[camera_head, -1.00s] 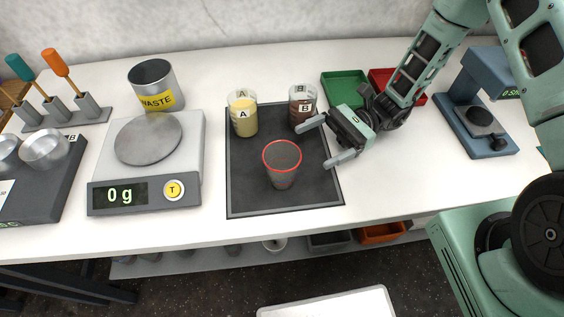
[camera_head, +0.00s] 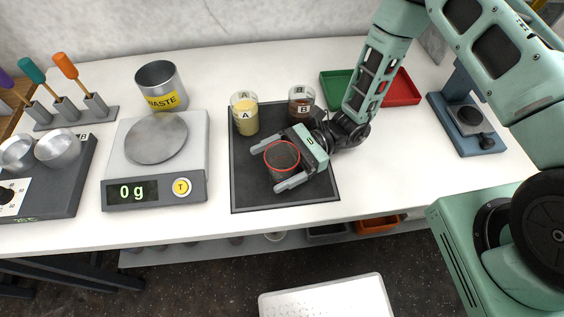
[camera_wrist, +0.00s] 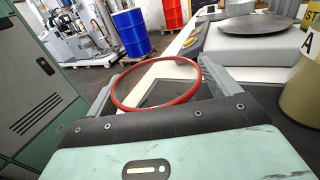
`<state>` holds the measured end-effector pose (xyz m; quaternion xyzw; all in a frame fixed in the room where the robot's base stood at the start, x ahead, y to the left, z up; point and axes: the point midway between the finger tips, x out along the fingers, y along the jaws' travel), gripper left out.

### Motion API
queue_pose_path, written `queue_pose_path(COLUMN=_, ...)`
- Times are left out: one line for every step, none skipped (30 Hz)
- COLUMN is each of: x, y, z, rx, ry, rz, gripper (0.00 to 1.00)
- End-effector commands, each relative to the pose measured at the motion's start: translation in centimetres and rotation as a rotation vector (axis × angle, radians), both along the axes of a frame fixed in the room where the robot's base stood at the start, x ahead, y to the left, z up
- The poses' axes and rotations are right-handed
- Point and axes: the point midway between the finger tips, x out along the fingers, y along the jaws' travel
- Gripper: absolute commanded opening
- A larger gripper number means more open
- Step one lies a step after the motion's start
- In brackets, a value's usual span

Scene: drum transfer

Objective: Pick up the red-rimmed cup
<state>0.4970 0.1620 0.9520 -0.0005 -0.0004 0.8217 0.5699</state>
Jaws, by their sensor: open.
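The red-rimmed cup (camera_head: 282,157) is clear and stands upright on the dark mat (camera_head: 245,193). My gripper (camera_head: 272,168) is open, with one finger on the far side of the cup and the other on the near side. In the wrist view the cup's red rim (camera_wrist: 160,104) lies between the two fingers of my gripper (camera_wrist: 160,88). The cup's lower part is partly hidden by the gripper. I cannot tell whether the fingers touch the cup wall.
Behind stand cup A (camera_head: 244,117) with yellow contents and cup B (camera_head: 301,102) with brown contents, close to the gripper. A scale (camera_head: 154,195) reading 0 g and a waste can (camera_head: 161,86) are at left. Green (camera_head: 336,88) and red (camera_head: 402,91) trays lie at right.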

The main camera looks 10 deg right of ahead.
Motion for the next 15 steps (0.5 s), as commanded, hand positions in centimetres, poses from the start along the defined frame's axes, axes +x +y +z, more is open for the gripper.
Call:
queue_pose_path(x=0.01, y=-0.01, z=-0.05, rx=0.0, ry=0.0, rz=0.0, gripper=0.88)
queue_pose_path(x=0.02, y=-0.02, z=-0.05, rx=0.0, ry=0.0, rz=0.0, gripper=0.88)
queue_pose_path(x=0.03, y=-0.02, z=-0.05, rx=0.0, ry=0.0, rz=0.0, gripper=0.88)
queue_pose_path(x=0.03, y=-0.02, z=-0.05, rx=0.0, ry=0.0, rz=0.0, gripper=0.85)
queue_pose_path(x=0.03, y=-0.02, z=-0.05, rx=0.0, ry=0.0, rz=0.0, gripper=0.77)
queue_pose_path(x=0.03, y=-0.03, z=-0.04, rx=0.0, ry=0.0, rz=0.0, gripper=0.66)
queue_pose_path(x=0.03, y=-0.03, z=-0.04, rx=0.0, ry=0.0, rz=0.0, gripper=0.57)
queue_pose_path(x=0.03, y=-0.03, z=-0.04, rx=0.0, ry=0.0, rz=0.0, gripper=0.49)
queue_pose_path(x=0.03, y=-0.03, z=-0.04, rx=0.0, ry=0.0, rz=0.0, gripper=0.41)
queue_pose_path(x=0.04, y=-0.04, z=-0.04, rx=0.0, ry=0.0, rz=0.0, gripper=0.41)
queue_pose_path(x=0.04, y=-0.04, z=-0.04, rx=0.0, ry=0.0, rz=0.0, gripper=0.41)
queue_pose_path(x=0.04, y=-0.04, z=-0.03, rx=0.0, ry=0.0, rz=-0.001, gripper=0.4)
queue_pose_path(x=0.04, y=-0.04, z=-0.03, rx=0.0, ry=0.0, rz=0.0, gripper=0.4)
queue_pose_path(x=0.04, y=-0.04, z=-0.03, rx=0.0, ry=0.0, rz=-0.001, gripper=0.4)
queue_pose_path(x=0.04, y=-0.05, z=-0.03, rx=0.0, ry=0.0, rz=-0.001, gripper=0.4)
